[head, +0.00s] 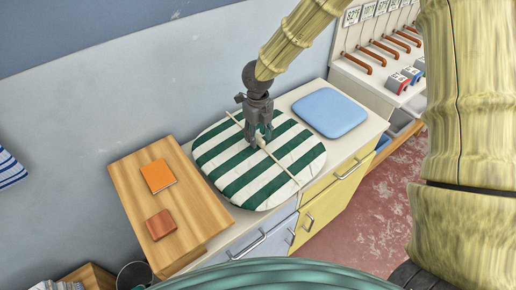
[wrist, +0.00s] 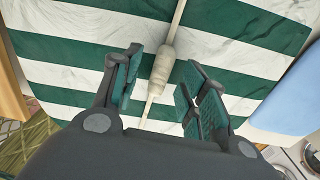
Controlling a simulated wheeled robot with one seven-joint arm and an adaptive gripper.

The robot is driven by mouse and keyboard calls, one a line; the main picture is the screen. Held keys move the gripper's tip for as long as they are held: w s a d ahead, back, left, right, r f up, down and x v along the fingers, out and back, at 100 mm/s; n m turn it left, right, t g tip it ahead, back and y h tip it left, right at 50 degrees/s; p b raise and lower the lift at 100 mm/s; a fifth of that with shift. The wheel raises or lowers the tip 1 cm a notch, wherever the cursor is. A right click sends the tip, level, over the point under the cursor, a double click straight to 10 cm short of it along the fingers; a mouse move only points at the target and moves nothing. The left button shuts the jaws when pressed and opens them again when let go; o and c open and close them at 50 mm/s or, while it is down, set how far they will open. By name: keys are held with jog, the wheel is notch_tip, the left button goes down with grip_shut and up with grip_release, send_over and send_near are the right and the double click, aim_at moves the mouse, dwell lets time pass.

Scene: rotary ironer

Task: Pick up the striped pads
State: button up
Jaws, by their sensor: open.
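A large round green-and-white striped pad (head: 225,172) lies on the counter. It also fills most of the wrist view (wrist: 60,50). A thin pale rod (head: 282,170) with a thicker middle lies across it; the wrist view shows that thick part (wrist: 163,68) between my fingers. My gripper (head: 258,143) points down over the pad, open and empty; its teal-padded fingers (wrist: 163,62) are on either side of the rod. I cannot tell whether the fingertips touch the pad. A blue-and-white striped cloth (head: 9,170) shows at the left edge.
A light-blue cushion (head: 329,112) lies right of the pad. A wooden surface (head: 135,190) at left holds an orange square (head: 158,176) and a brown block (head: 160,225). A rack of copper-handled levers (head: 380,48) stands at back right. Red floor (head: 365,215) is open at right.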

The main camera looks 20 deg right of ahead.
jog(key=shift+w+d+f, duration=0.1)
jog(key=shift+w+f, duration=0.05)
jog(key=shift+f, duration=0.3)
jog(key=shift+s+r, duration=0.15)
jog(key=shift+s, duration=0.05)
jog(key=shift+w, duration=0.1)
grip_shut()
jog(key=shift+r, duration=0.1)
